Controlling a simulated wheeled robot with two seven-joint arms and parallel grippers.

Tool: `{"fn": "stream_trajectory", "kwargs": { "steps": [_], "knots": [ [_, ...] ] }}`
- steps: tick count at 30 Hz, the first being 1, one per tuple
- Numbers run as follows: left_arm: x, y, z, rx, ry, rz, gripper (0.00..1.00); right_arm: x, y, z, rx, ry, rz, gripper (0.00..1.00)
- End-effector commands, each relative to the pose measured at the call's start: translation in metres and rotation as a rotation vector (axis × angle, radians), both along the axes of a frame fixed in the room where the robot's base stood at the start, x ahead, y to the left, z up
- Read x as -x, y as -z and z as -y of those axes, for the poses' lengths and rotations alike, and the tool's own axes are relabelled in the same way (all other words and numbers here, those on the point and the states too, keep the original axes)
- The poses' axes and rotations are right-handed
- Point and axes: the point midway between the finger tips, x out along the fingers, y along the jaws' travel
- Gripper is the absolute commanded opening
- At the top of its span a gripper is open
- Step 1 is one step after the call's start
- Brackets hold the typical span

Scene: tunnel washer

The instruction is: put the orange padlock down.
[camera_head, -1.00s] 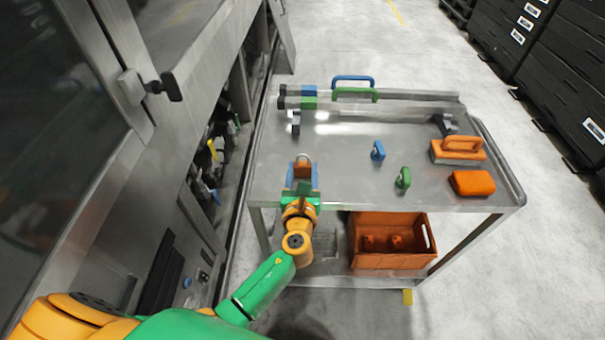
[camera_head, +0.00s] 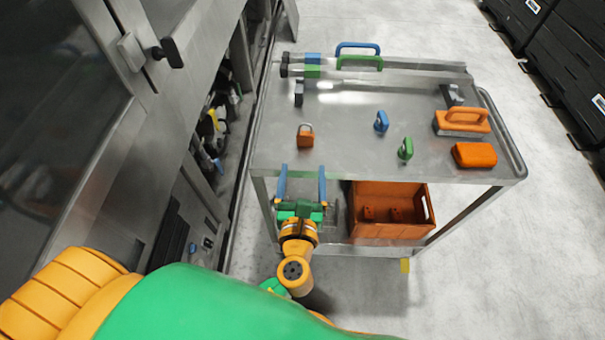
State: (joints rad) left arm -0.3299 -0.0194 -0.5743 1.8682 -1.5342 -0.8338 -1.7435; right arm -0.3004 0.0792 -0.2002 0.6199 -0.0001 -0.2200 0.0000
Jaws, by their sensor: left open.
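The orange padlock (camera_head: 305,137) stands on the grey metal cart top (camera_head: 345,150), near its left front part, with its shackle up. My left gripper (camera_head: 303,172) is open and empty, its two blue fingers spread apart. It is on the near side of the padlock, around the cart's front edge, clear of the padlock. My right gripper is not in view.
A blue padlock (camera_head: 381,122) and a green padlock (camera_head: 405,149) stand to the right. An orange-handled brush (camera_head: 462,122) and an orange block (camera_head: 474,155) lie at the right. Long tools with a blue handle (camera_head: 357,47) and a green handle (camera_head: 359,62) lie at the back. An orange crate (camera_head: 390,228) sits below.

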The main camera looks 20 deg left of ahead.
Motion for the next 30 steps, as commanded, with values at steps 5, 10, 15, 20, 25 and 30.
{"fn": "stream_trajectory", "kwargs": {
  "steps": [5,10,15,20,25,30],
  "knots": [
    [0.008,-0.001,0.002,0.001,-0.001,-0.001,0.84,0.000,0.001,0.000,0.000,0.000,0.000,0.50],
    [0.020,0.086,0.007,0.289,-0.008,-0.176,0.84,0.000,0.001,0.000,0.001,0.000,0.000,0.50],
    [0.127,0.272,-0.018,1.141,-0.551,-0.517,0.84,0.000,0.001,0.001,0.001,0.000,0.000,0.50],
    [0.253,0.350,-0.057,1.765,-1.525,-0.283,0.84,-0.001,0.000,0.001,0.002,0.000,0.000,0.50],
    [0.301,0.363,-0.074,1.932,-1.976,0.070,0.84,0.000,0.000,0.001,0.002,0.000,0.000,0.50],
    [0.302,0.363,-0.074,1.937,-1.990,0.084,0.84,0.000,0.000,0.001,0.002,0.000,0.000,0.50]
  ]
}}
